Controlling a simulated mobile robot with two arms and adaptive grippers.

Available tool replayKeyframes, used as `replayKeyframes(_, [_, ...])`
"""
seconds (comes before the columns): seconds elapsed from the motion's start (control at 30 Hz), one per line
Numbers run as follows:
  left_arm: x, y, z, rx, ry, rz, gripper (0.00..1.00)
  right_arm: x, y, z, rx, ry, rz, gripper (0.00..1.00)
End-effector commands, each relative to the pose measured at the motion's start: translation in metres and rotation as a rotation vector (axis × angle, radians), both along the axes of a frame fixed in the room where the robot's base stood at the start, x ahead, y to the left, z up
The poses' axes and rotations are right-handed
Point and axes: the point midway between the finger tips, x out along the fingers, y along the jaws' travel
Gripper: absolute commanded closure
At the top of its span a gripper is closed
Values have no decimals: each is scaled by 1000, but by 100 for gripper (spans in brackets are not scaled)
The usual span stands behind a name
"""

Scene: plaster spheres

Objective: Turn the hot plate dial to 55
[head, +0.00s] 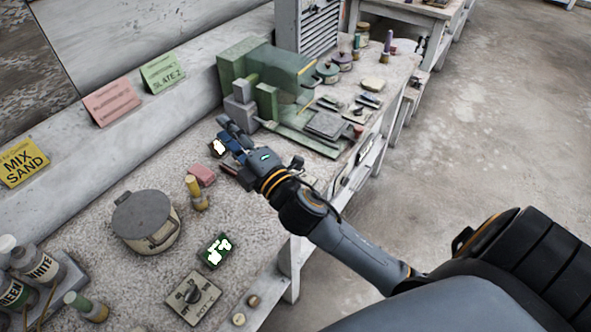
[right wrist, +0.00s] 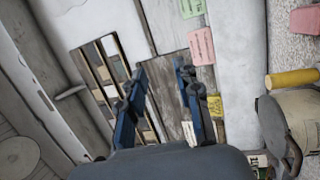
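A beige control box (head: 207,304) with a dark round dial (head: 192,292) lies on the bench at the lower middle of the head view. Its lettering is too small to read surely, and I cannot tell the dial's setting. A lidded grey pot (head: 146,222) stands behind it; it also shows at the right of the right wrist view (right wrist: 297,115). My right gripper (head: 222,146) is over the bench, well beyond the dial and apart from it. Its blue fingers are spread with a gap between them (right wrist: 160,72), and nothing is held. My left gripper is out of view.
A green-and-white block (head: 216,250) lies just behind the box. A yellow-topped tool (head: 195,192) and a pink block (head: 202,174) lie near the pot. A green machine (head: 265,75) stands beyond my right gripper.

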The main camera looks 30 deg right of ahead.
Motion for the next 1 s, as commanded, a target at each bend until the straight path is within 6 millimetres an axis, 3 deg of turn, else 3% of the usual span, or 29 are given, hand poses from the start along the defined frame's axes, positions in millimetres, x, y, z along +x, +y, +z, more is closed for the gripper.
replayKeyframes(0.03, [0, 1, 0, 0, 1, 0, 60, 6, 20, 27, -162, -140, 71, 67])
replayKeyframes(0.1, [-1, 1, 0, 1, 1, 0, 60, 4, 52, 54, -396, -329, 167, 67])
replayKeyframes(0.2, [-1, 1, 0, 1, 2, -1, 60, -6, 96, 70, -737, -587, 303, 67])
replayKeyframes(0.27, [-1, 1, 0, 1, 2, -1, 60, -14, 117, 66, -944, -733, 388, 67])
replayKeyframes(0.4, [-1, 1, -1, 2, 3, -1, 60, -27, 140, 29, -1426, -1035, 610, 67])
replayKeyframes(0.47, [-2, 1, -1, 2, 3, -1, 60, -27, 134, 5, -1626, -1143, 723, 67])
replayKeyframes(0.57, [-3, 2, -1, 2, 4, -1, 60, -22, 103, -35, -1942, -1281, 949, 67])
replayKeyframes(0.63, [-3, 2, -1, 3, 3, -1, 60, -15, 65, -58, -2137, -1339, 1141, 67])
replayKeyframes(0.73, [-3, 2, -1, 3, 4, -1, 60, -7, -3, -75, -2350, -1352, 1456, 67])
replayKeyframes(0.77, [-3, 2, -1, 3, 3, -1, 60, -5, -24, -77, 2378, 1335, -1541, 67])
replayKeyframes(0.8, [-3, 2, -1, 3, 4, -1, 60, -4, -50, -76, 2290, 1243, -1575, 67])
replayKeyframes(0.9, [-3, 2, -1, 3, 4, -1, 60, -6, -104, -69, 2123, 1067, -1655, 67])
replayKeyframes(1.0, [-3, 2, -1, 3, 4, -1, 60, -10, -137, -60, 2020, 964, -1714, 67])
